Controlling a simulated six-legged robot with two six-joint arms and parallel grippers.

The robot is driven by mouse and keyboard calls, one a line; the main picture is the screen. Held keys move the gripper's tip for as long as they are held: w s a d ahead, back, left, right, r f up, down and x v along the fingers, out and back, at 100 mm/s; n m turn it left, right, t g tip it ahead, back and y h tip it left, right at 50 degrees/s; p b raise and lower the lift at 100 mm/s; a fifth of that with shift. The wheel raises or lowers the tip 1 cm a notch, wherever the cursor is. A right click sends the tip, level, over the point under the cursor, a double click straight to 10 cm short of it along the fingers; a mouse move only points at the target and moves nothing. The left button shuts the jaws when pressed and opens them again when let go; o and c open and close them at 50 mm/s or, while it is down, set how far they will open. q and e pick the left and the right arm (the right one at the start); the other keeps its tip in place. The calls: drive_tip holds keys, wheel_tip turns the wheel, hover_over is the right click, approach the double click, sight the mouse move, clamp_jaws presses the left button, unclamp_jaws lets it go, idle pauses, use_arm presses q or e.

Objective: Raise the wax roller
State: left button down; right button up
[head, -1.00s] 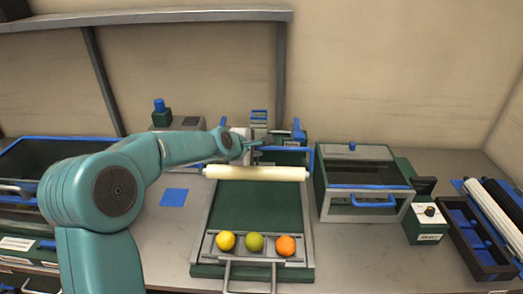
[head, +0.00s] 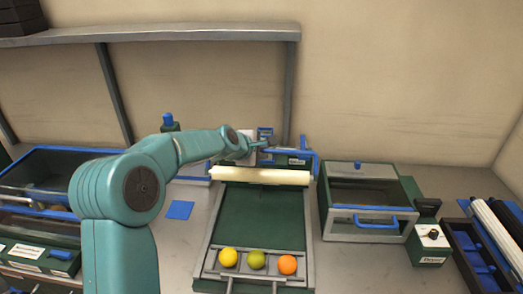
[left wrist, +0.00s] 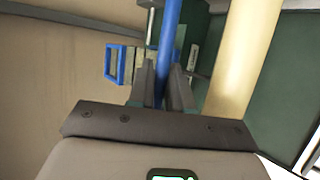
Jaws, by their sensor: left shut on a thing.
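The wax roller is a long cream cylinder (head: 262,176) lying level across the back of the green sorting bed (head: 262,215). It also shows in the left wrist view (left wrist: 245,55), right of the fingers. A blue bar handle (head: 290,152) runs behind it, with a side piece at the right end. My left gripper (head: 262,146) reaches in behind the roller. In the left wrist view the blue bar (left wrist: 169,35) sits between its fingers (left wrist: 162,85), which are shut on it. My right gripper is not in view.
A yellow fruit (head: 228,257), a green fruit (head: 257,260) and an orange one (head: 287,264) sit at the bed's front. A clear-lidded box (head: 362,236) and a small control box (head: 430,245) stand to the right. A blue square (head: 180,210) lies on the left.

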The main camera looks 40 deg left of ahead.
use_arm(q)
drive_tip(key=shift+w+a+r, duration=0.1)
drive_tip(key=shift+a+r, duration=0.05)
drive_tip(key=shift+r, duration=0.1)
drive_tip(key=c, duration=1.1)
unclamp_jaws()
drive_tip(key=shift+c, duration=0.2)
drive_tip(key=shift+w+f, duration=0.2)
drive_tip(key=shift+f, duration=0.05)
drive_tip(key=b+v, duration=0.1)
drive_tip(key=v, duration=1.5)
drive_tip(key=shift+s+r, duration=0.1)
drive_tip(key=shift+s, duration=0.1)
drive_tip(key=shift+w, duration=0.1)
